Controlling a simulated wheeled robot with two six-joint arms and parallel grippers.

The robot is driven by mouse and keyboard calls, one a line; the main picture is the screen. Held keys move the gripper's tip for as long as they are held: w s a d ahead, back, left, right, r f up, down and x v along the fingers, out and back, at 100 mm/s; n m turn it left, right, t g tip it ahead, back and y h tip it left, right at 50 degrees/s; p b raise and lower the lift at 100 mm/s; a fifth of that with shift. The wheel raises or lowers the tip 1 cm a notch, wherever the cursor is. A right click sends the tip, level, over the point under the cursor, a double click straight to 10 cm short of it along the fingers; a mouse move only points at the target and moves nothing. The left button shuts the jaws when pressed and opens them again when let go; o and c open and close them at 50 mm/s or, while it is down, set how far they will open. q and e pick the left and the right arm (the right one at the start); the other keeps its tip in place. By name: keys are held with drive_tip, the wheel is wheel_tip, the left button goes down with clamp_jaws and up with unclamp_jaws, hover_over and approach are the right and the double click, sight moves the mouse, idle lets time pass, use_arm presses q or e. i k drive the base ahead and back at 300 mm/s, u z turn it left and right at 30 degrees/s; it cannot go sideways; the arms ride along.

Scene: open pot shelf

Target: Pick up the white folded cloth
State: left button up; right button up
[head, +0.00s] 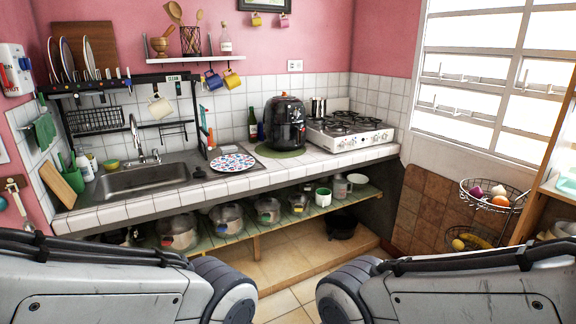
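I cannot make out a white folded cloth for certain in the head view. A pale, flattish item (357,179) lies at the right end of the low shelf under the counter, too small to identify. A green cloth (44,131) hangs on the left wall. Only upper links of my two arms show, at the bottom left and bottom right. Neither gripper is in view.
Several pots, one a lidded pot (179,232), stand on the open low shelf (290,221). Above are a sink (145,180), patterned plate (232,163), black air fryer (285,124) and stove (350,131). A wire basket stand (490,200) is at right. Floor between my arms is clear.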

sight(232, 149)
drive_tip(key=z, duration=0.25)
drive_tip(key=i, duration=2.45)
drive_tip(key=u, duration=0.75)
drive_tip(key=i, duration=1.35)
drive_tip(key=u, duration=0.45)
